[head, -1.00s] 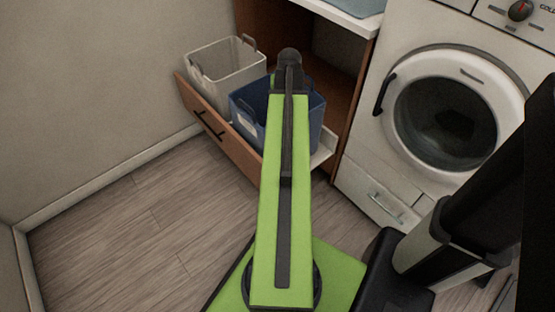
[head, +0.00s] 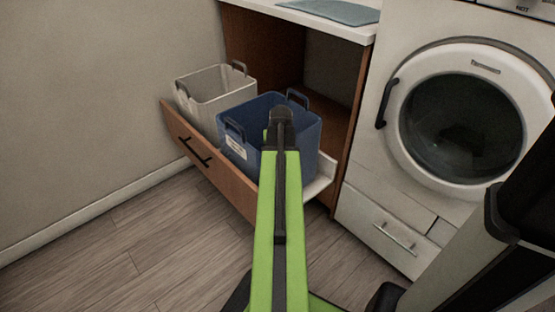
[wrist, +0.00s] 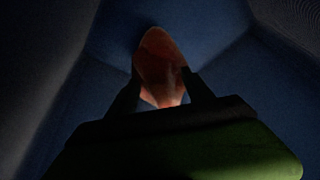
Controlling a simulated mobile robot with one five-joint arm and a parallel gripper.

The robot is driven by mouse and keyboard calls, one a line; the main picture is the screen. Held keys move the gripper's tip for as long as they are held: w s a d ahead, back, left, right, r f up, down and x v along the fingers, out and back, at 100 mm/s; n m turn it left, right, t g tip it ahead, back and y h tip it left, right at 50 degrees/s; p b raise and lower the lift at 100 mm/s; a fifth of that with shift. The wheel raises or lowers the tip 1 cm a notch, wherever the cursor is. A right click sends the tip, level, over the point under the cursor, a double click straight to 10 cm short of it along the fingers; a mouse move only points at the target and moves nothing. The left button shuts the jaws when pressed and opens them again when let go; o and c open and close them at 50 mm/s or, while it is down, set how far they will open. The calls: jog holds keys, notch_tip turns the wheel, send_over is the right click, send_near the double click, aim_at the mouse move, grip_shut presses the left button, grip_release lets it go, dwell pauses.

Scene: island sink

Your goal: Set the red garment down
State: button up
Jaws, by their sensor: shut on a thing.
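The red garment (wrist: 160,58) shows in the wrist view as a small reddish-orange bunch between the fingers of my gripper (wrist: 163,84). My gripper is shut on it. Dark blue walls surround the garment and fingers, so the gripper appears to be down inside the blue bin (head: 238,163). In the head view my green arm reaches over that bin, and the gripper and garment are hidden behind the arm and bin wall. The wrist view is dark, and I cannot tell whether the garment touches the bin's bottom.
A white bin (head: 222,92) stands beside the blue one in the pulled-out wooden drawer (head: 197,150). A countertop with a folded blue-grey cloth (head: 335,11) is above. A white washing machine (head: 385,190) with a round door stands right. The wood floor (head: 120,255) at left is clear.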

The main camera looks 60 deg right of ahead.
jog(key=shift+f, duration=0.2)
jog(key=w+d, duration=0.1)
jog(key=d, duration=0.1)
jog(key=w+d, duration=0.1)
jog(key=shift+w+d, duration=0.35)
jog(key=shift+d, duration=0.05)
jog(key=shift+s+a+f+b, duration=0.15)
jog(key=shift+a+f+b, duration=0.1)
jog(key=shift+f+b, duration=0.5)
jog(key=shift+r+p, duration=0.15)
jog(key=shift+p, duration=0.2)
jog(key=shift+f+b, duration=0.6)
jog(key=o, duration=1.8)
jog(key=shift+r, duration=0.1)
